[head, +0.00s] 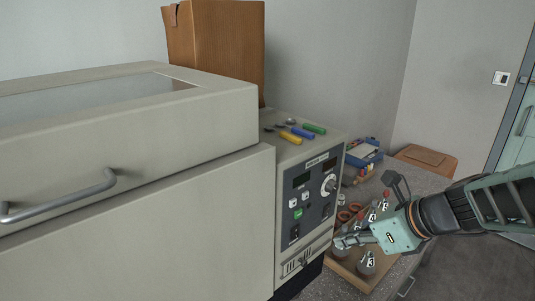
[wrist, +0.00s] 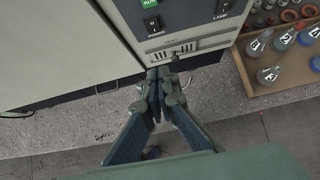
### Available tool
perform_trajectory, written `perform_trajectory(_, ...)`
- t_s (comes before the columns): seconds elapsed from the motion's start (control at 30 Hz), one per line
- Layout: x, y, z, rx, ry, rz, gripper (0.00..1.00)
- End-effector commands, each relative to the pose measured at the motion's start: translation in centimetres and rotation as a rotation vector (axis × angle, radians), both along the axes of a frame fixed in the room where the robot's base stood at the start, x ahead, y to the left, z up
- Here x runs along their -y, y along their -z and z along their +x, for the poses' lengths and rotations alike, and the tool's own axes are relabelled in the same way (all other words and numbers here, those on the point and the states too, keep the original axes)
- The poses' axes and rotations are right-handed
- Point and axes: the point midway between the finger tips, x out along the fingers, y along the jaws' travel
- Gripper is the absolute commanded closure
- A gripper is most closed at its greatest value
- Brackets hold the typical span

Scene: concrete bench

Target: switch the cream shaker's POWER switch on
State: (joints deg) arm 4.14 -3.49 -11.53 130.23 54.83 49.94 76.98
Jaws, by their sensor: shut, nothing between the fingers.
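The cream shaker (head: 190,180) fills the left and middle of the head view, with a dark control panel (head: 318,183) on its right end. The black POWER switch (head: 294,233) sits at the panel's lower left, below the green RUN button (head: 298,213). In the wrist view the POWER switch (wrist: 152,24) shows above its label; its rocker position is too small to tell. My gripper (head: 342,242) is shut and empty, right of the panel in the head view. In the wrist view its fingertips (wrist: 163,76) appear below the switch and just below the vent slots; contact is unclear.
A LAMP switch (wrist: 224,6) is right of POWER. A wooden tray (head: 352,277) with several labelled flasks stands on the bench to the right. Coloured-handled tools (head: 300,131) and a brown box (head: 215,50) are on or behind the shaker. Bare concrete (wrist: 55,135) shows lower left.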

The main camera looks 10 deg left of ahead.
Motion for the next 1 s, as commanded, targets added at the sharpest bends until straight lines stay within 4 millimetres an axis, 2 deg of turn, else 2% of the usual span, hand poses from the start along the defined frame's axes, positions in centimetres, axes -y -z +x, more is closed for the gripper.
perform_trajectory(0.07, -0.2, -0.7, -0.1, 0.017, -0.005, -0.002, 1.00)
perform_trajectory(0.27, -0.7, 0.1, 0.2, 0.018, -0.007, -0.002, 1.00)
perform_trajectory(0.83, -5.2, 6.9, 3.9, 0.015, -0.007, -0.004, 1.00)
perform_trajectory(0.9, -5.7, 7.4, 4.4, 0.016, -0.006, -0.005, 1.00)
perform_trajectory(1.0, -7.1, 7.1, 5.4, 0.015, -0.008, -0.004, 1.00)
